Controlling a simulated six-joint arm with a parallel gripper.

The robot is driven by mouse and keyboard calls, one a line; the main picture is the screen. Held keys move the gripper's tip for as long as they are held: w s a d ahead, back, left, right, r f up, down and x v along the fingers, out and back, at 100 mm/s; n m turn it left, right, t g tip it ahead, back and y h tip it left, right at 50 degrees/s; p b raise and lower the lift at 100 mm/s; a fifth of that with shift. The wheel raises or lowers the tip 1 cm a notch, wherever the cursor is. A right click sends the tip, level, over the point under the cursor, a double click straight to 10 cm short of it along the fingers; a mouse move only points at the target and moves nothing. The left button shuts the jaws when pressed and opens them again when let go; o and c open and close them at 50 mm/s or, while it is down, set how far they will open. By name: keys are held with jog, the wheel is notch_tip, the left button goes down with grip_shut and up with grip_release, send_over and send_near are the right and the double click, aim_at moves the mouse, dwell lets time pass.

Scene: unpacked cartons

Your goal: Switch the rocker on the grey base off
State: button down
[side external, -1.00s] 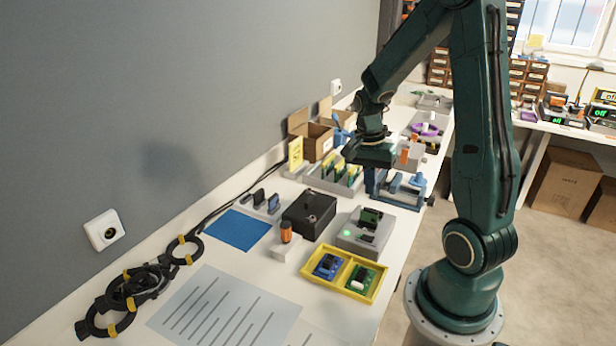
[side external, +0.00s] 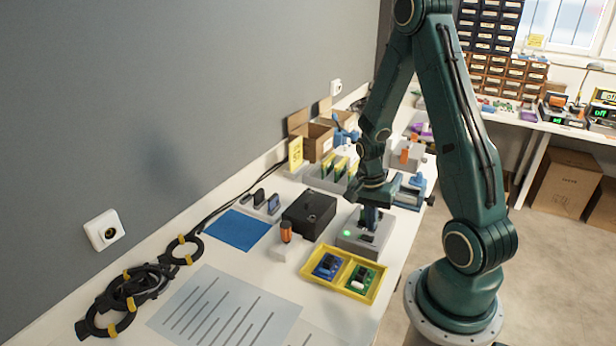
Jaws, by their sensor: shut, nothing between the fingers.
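The grey base (side external: 352,243) stands on the bench in front of my arm, with a lit green lamp (side external: 347,233) on its left side. A small dark part (side external: 367,238) shows on its top near the front; it looks like the rocker, but its tilt is too small to tell. My gripper (side external: 371,219) is shut and empty, pointing down over the back part of the base's top. It hides the green part that stands there. I cannot tell whether the fingertips touch anything.
A yellow tray (side external: 318,277) with two small boards lies in front of the base. A black box (side external: 309,214) stands to its left, beside a small block with an orange-topped piece (side external: 286,231). A blue vise (side external: 408,192) is close behind.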

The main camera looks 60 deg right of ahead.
aim_at(371, 238)
jog(key=shift+s+f, duration=0.15)
jog(key=shift+f, duration=1.3)
